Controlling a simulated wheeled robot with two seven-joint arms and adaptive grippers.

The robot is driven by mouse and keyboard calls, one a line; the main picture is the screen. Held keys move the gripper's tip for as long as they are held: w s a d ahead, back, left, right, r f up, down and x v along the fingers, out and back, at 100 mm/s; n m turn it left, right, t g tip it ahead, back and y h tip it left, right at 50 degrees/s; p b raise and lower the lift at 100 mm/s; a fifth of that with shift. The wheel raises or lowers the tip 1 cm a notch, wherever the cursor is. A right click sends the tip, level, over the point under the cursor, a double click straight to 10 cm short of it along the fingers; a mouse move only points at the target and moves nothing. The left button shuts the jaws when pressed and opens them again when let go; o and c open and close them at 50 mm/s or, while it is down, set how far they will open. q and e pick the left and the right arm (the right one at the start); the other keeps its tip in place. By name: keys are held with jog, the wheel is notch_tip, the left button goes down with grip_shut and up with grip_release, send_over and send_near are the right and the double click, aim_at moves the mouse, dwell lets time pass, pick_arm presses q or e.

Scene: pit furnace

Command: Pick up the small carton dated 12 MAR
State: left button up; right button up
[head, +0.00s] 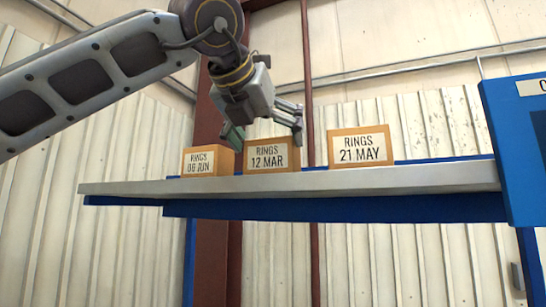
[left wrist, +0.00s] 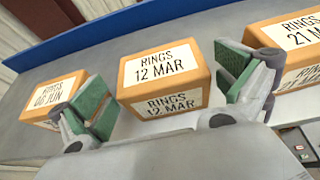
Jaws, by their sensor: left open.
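The small orange carton labelled RINGS 12 MAR (head: 272,157) stands on the shelf between two similar cartons. It also shows in the left wrist view (left wrist: 165,72), with its labelled top and front visible. My left gripper (head: 265,130) is above and around it, coming from the upper left. In the left wrist view the open fingers with green pads (left wrist: 165,98) lie on either side of the carton, one to its left and one to its right. A gap shows beside each finger; I cannot tell if either touches. My right gripper is not in view.
The carton dated 06 JUN (head: 207,161) is close on the left, near a finger. The carton dated 21 MAY (head: 361,147) is on the right with a gap. The grey shelf (head: 420,178) has a blue edge. A blue panel (head: 512,150) stands at the right end.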

pick_arm(q)
jog(key=shift+p+x, duration=0.5)
jog(key=shift+x, duration=1.15)
jog(key=shift+r, duration=0.1)
jog(key=c, duration=1.2)
